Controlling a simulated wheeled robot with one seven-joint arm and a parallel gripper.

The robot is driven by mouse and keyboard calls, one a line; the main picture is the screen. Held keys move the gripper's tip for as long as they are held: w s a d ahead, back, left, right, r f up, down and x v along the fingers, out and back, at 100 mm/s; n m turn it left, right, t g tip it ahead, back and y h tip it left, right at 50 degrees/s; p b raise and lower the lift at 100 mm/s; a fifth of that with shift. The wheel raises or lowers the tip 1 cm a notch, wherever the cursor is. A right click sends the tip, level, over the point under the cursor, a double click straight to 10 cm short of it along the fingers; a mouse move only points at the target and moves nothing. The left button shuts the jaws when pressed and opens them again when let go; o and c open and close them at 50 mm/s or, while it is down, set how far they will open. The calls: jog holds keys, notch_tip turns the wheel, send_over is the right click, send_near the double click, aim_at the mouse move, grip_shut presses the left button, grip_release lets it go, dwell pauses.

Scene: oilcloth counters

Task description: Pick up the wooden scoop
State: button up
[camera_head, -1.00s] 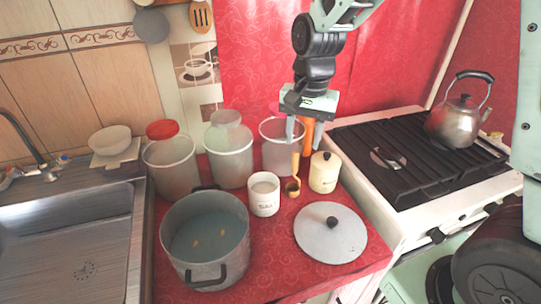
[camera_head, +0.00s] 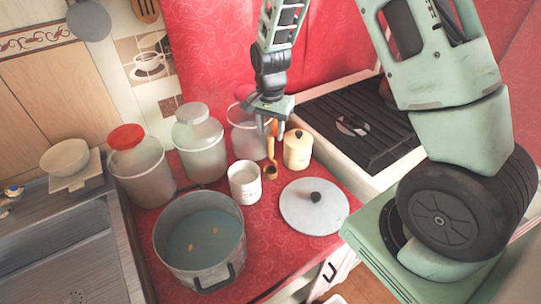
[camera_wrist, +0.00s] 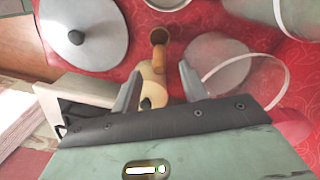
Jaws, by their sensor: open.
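The wooden scoop (camera_head: 270,170) stands on the red oilcloth between the white mug (camera_head: 245,182) and the cream lidded canister (camera_head: 298,150). Its handle points up and its round bowl is low. My gripper (camera_head: 270,130) is open above it, fingers pointing down around the level of the handle's top. In the wrist view the scoop's bowl (camera_wrist: 158,37) shows ahead of the fingertips, and its handle runs back between the two fingers of my gripper (camera_wrist: 160,66). I see no grip on it. The canister is partly hidden behind the fingers there.
A large grey pot (camera_head: 200,240) stands at the front, with a round lid (camera_head: 313,206) to its right. Several big jars, one with a red lid (camera_head: 126,137), line the back. The stove (camera_head: 350,125) is at the right, the sink (camera_head: 70,250) at the left.

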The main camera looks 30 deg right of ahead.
aim_at(271, 146)
jog(key=shift+f+p, duration=1)
jog(key=shift+f, duration=2.3)
grip_shut()
